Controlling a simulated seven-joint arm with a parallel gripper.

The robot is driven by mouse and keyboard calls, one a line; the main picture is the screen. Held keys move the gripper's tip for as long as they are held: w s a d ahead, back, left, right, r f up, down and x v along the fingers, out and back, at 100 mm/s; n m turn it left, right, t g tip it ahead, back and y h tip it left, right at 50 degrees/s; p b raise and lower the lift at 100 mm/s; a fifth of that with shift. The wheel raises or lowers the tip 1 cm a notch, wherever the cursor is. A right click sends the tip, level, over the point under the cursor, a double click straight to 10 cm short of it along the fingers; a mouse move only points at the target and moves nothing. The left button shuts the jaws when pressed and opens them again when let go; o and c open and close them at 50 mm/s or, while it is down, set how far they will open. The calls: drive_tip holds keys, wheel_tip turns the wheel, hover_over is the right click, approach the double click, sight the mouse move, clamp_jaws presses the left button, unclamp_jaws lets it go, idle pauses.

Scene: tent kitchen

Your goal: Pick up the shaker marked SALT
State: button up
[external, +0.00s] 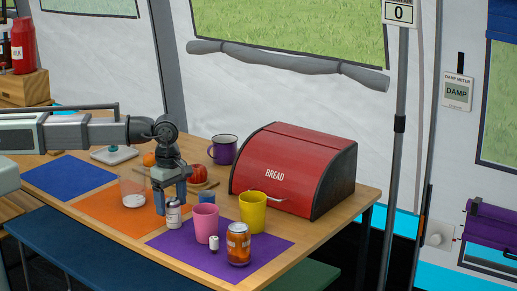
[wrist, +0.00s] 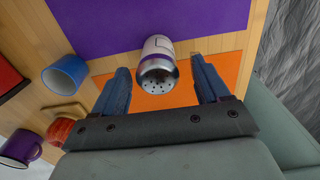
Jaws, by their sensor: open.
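A white shaker with a metal top (external: 174,216) stands upright on the table near the gap between the orange and purple mats. Its label is too small to read. In the wrist view the shaker (wrist: 157,66) shows its perforated metal cap between my fingers. My gripper (external: 170,200) points down just over the shaker, with blue fingers apart on either side of its top. In the wrist view my gripper (wrist: 160,68) is open, with a visible gap between each finger and the shaker.
A blue cup (external: 207,197) is just behind. A clear container (external: 133,190) is at the left. The red bread box (external: 290,170) stands farther back.

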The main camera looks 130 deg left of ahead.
sight(171, 215)
drive_tip(key=shift+w+a+f, duration=0.1)
drive_tip(key=shift+f, duration=2.05)
drive_tip(key=shift+c, duration=0.4)
drive_tip(key=c, duration=1.1)
